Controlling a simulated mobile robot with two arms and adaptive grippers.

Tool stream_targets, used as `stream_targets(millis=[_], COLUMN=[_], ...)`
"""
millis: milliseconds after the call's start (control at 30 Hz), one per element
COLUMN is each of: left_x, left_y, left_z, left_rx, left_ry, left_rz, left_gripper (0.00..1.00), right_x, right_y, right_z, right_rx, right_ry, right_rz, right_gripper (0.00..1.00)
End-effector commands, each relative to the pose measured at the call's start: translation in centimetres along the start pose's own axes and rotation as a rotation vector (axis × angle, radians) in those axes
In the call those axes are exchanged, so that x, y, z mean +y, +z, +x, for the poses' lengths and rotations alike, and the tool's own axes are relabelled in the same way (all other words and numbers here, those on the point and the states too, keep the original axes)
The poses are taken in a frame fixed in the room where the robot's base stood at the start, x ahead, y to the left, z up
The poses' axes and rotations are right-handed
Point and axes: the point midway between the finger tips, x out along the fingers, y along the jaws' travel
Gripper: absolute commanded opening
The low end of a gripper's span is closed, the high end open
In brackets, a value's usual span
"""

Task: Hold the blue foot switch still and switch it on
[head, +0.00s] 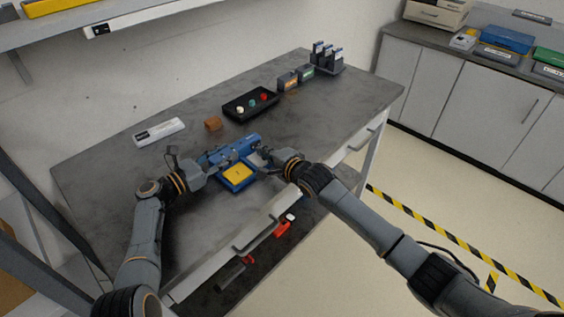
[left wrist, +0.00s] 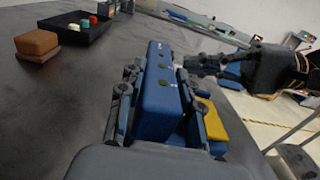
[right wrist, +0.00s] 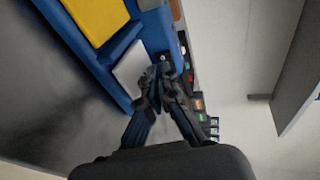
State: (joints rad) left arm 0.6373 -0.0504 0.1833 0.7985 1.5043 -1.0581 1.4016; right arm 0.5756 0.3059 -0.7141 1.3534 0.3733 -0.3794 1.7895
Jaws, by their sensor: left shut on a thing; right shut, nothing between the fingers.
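The blue foot switch (head: 233,150) lies on the grey table, with a yellow pedal (head: 238,173) in a blue frame on its near side. My left gripper (head: 206,165) is shut on the switch's blue housing; in the left wrist view its fingers stand on both sides of the housing (left wrist: 160,85). My right gripper (head: 268,160) is shut and empty at the switch's right end. In the right wrist view its closed fingertips (right wrist: 162,75) are close to a pale grey plate (right wrist: 132,68) beside the yellow pedal (right wrist: 98,18). I cannot tell whether they touch.
Behind the switch are a brown block (head: 213,124), a white device (head: 159,132) and a black tray (head: 250,104) holding several coloured pieces. Small boxes (head: 288,81) stand further back.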

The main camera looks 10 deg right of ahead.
Motion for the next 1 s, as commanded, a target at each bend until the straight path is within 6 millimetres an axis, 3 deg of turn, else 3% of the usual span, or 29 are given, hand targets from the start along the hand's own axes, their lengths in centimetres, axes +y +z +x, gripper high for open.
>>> stream_targets(millis=[100,600,800,1000], left_x=[0.0,0.1,0.1,0.2], left_y=[-0.1,-0.1,-0.1,0.0], left_z=[0.0,-0.1,-0.1,-0.1], left_rx=[0.0,0.001,0.001,0.001], left_ry=[0.001,0.004,0.004,0.005], left_rz=[-0.002,-0.001,-0.001,0.0], left_gripper=[0.0,0.0,0.0,0.0], right_x=[0.9,0.8,0.8,0.7], right_y=[0.0,-0.1,-0.1,-0.1], right_z=[-2.1,-10.6,-11.9,-12.0], right_rx=[0.0,0.002,0.002,0.002], right_ry=[0.003,0.003,0.003,0.003], right_rz=[0.002,-0.001,-0.002,-0.002], right_gripper=[0.0,0.0,0.0,0.0])
